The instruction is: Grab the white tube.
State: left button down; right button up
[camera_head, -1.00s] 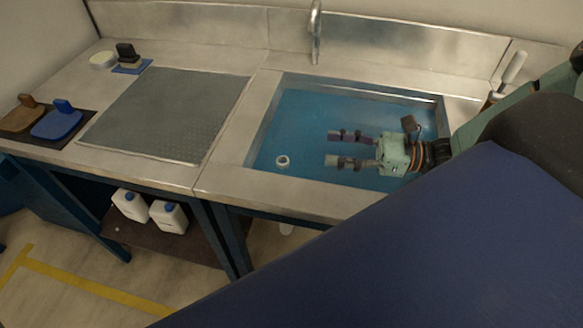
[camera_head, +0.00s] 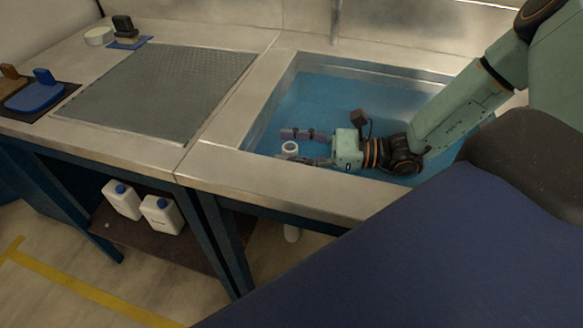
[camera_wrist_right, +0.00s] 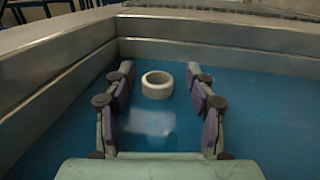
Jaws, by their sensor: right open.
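The white tube (camera_head: 290,148) is a short, upright, hollow cylinder in the blue-bottomed sink. It also shows in the right wrist view (camera_wrist_right: 157,85), where its open top faces up. My right gripper (camera_head: 301,147) is open and reaches low into the sink from the right. In the right wrist view its purple-padded fingers (camera_wrist_right: 159,76) stand to the left and right of the tube near the tips, with gaps on both sides. In the head view one finger passes behind the tube and the other is partly hidden. My left gripper is not in view.
The sink's metal rim (camera_head: 290,186) and walls surround the tube, with the front wall close to it. A grey ribbed mat (camera_head: 160,92) lies on the counter at left. White canisters (camera_head: 160,214) stand on the lower shelf.

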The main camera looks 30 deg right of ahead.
jog(key=shift+s+a+r, duration=0.1)
jog(key=shift+a+r, duration=0.05)
jog(key=shift+a, duration=0.15)
jog(key=c, duration=0.4)
jog(key=shift+d, duration=0.25)
jog(key=c, duration=0.4)
jog(key=shift+a, duration=0.2)
grip_shut()
jog(key=shift+d, duration=0.15)
